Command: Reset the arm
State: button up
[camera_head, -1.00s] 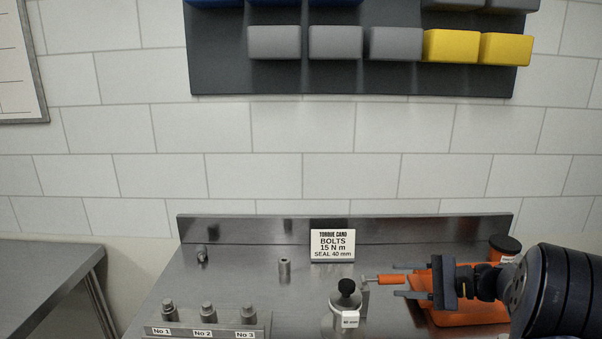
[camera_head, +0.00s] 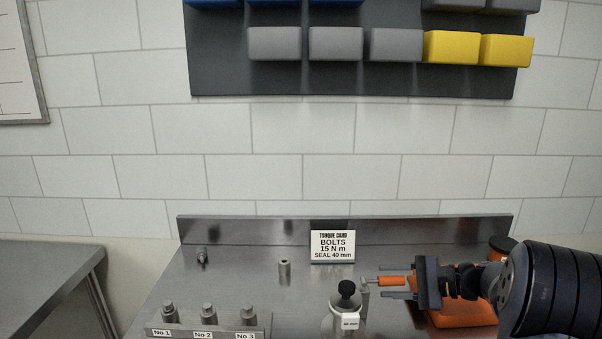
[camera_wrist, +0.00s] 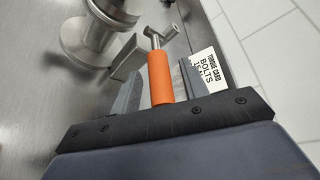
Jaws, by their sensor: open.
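My gripper (camera_head: 397,282) is at the right of the steel bench, its jaws pointing left. Its fingers are open, one on each side of an orange-handled tool (camera_head: 391,281). In the wrist view the orange handle (camera_wrist: 161,78) lies between the two fingers (camera_wrist: 155,85) with visible gaps beside it. The tool's metal end (camera_wrist: 160,34) points away from my gripper, beside a steel block. I cannot tell what bears the tool.
A torque card (camera_head: 332,246) stands behind. An orange tray (camera_head: 462,315) lies under my arm. Numbered pegs (camera_head: 207,315) stand front left. Bins (camera_head: 451,47) hang on the wall.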

jog(key=shift+s+r+h+p, duration=0.1)
jog(key=shift+r+h+p, duration=0.2)
jog(key=shift+r+h, duration=0.4)
jog(key=shift+r+n, duration=0.1)
jog(key=shift+n, duration=0.2)
